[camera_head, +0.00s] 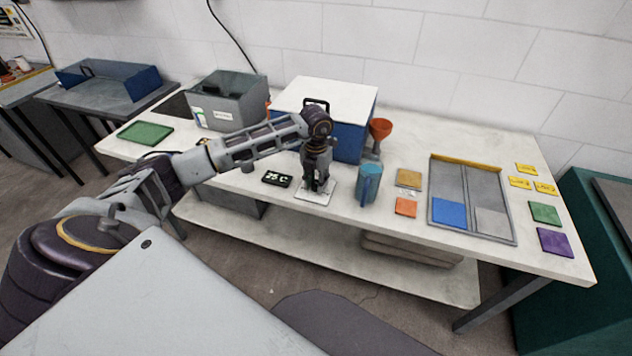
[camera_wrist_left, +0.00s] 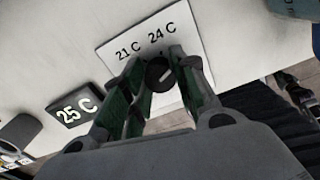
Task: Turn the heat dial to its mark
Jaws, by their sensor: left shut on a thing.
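The heat dial (camera_wrist_left: 160,74) is a small dark round knob with a light pointer line. It sits on a white plate (camera_wrist_left: 184,35) printed "21 C" and "24 C" in the left wrist view. My left gripper (camera_wrist_left: 160,78) is shut on the dial, its fingers on either side of it. In the head view my left gripper (camera_head: 318,184) reaches straight down over the white plate (camera_head: 314,197) and hides the dial. A black display (camera_wrist_left: 75,105) beside the plate reads "25 C"; it also shows in the head view (camera_head: 277,179). My right gripper is not seen.
A blue mug (camera_head: 369,184) stands close right of the plate. Behind are a blue box with a white lid (camera_head: 330,95) and an orange funnel (camera_head: 380,128). A divided tray (camera_head: 466,180) and coloured tiles lie right.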

